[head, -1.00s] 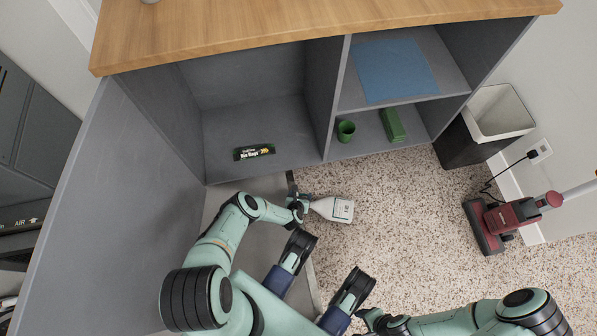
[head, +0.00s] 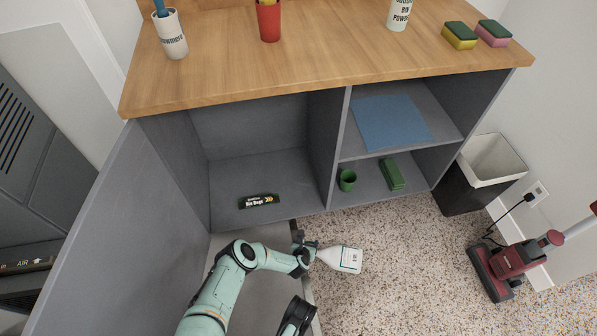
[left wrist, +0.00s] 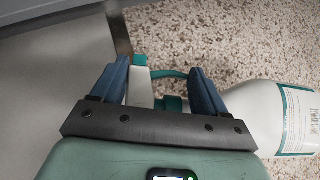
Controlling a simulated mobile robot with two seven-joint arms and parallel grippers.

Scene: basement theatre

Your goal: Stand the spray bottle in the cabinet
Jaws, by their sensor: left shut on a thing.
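The white spray bottle (head: 347,259) with a teal band on its label is held on its side in front of the cabinet, its base pointing right. My left gripper (head: 303,259) is shut on its head end. In the left wrist view the fingers (left wrist: 160,88) stand either side of the teal and white spray head, and the bottle's body (left wrist: 262,112) reaches right. The grey cabinet (head: 326,150) stands open-fronted beyond the gripper. Its left compartment (head: 240,172) holds only a black bin bags box (head: 259,201) near the front.
An open door panel (head: 85,230) stands left. The right compartments hold a blue cloth (head: 390,122), a green cup (head: 347,180) and a green block (head: 391,174). A bin (head: 490,160) and red vacuum (head: 510,262) stand right. The left compartment has free room behind the box.

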